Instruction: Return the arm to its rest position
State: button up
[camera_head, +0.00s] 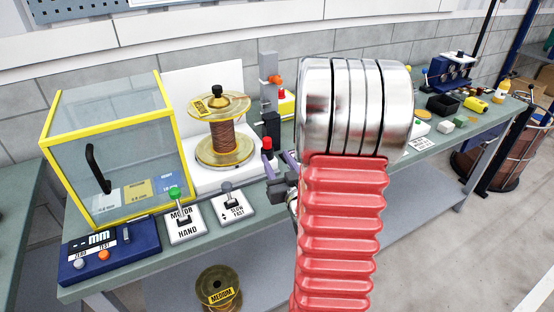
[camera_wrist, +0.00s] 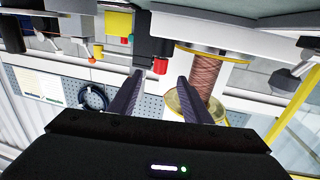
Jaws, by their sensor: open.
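My gripper (camera_wrist: 160,78) is open, its two dark fingers apart with nothing held between them in the wrist view. In the head view my gripper (camera_head: 279,166) shows only partly, at the bench's front side, beside my red ribbed arm and its silver joint, which cover much of it. A spool of copper wire (camera_head: 223,139) with amber flanges and a MEDIUM label stands upright on a white base (camera_head: 211,180) left of the gripper, apart from it. The spool also shows upside down in the wrist view (camera_wrist: 204,75). A red-topped black post (camera_head: 267,147) is close by the fingers.
A yellow-framed clear box (camera_head: 112,150) stands at the left, with a blue meter (camera_head: 110,252) before it. Lever switches MOTOR/HAND (camera_head: 186,223) and SLOW/FAST (camera_head: 232,206) sit at the front edge. Another MEDIUM spool (camera_head: 219,291) is below the bench. Clear floor lies at right.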

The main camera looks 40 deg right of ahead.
dwell(0.5)
jog(key=w+a+r+n+g+y, duration=0.1)
jog(key=a+r+g+y, duration=0.15)
jog(key=a, duration=0.55)
jog(key=w+a+r+n+g+y, duration=0.1)
jog(key=a+r+g, duration=0.15)
jog(key=a, duration=0.55)
jog(key=s+a+r+n+g+y, duration=0.2)
jog(key=s+a+n+g+y, duration=0.1)
jog(key=s+a, duration=1.4)
jog(key=a+g+y, duration=0.1)
jog(key=g, duration=0.1)
jog(key=shift+s+a+r+g, duration=0.15)
jog(key=shift+s+r+g, duration=0.05)
jog(key=shift+g, duration=0.1)
